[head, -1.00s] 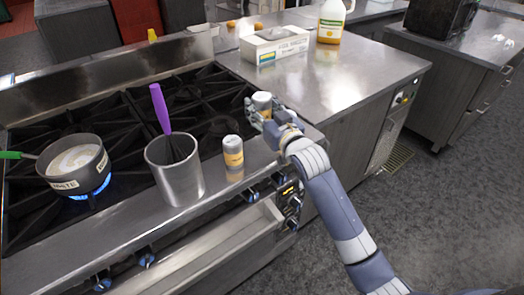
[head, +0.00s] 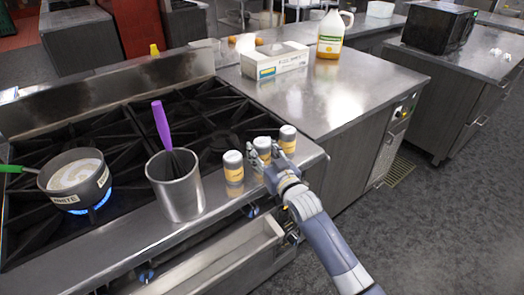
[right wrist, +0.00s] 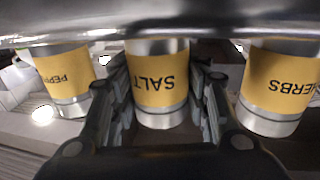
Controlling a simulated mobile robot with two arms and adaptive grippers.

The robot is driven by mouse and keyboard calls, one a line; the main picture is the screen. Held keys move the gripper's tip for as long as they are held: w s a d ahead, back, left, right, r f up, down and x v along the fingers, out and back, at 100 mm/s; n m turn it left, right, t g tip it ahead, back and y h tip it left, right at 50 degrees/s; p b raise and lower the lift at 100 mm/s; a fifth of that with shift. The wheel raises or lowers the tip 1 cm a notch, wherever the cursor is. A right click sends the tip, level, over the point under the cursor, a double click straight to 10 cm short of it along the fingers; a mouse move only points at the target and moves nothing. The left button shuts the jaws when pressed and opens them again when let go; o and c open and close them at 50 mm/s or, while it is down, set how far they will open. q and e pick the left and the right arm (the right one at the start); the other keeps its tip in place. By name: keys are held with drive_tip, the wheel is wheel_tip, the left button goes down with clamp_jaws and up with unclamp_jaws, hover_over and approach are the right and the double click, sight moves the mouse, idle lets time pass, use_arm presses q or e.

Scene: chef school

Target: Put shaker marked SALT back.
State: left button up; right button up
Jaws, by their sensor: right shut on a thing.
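The shaker marked SALT (right wrist: 160,82), with a yellow label and silver ends, sits between the fingers of my right gripper (head: 266,162). In the head view it is the middle shaker (head: 262,145) of a row on the stove's front ledge (head: 212,208). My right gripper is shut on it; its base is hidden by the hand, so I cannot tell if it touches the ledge. The right wrist view shows a PEPPER shaker (right wrist: 65,78) on the left and a HERBS shaker (right wrist: 282,85) on the right, both apart from SALT. My left gripper is out of view.
A metal container with a purple-handled whisk (head: 176,188) stands left of the shakers. A pot (head: 75,182) sits over a blue flame further left. A white box (head: 275,62) and a jug (head: 331,35) stand on the counter behind, whose front area is clear.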

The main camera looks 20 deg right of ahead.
drive_tip(key=o, duration=1.2)
drive_tip(key=shift+f, duration=0.1)
drive_tip(key=s, duration=0.4)
drive_tip(key=s+d, duration=0.1)
drive_tip(key=s, duration=0.3)
drive_tip(key=s+b, duration=0.1)
drive_tip(key=s, duration=0.3)
drive_tip(key=shift+d, duration=0.4)
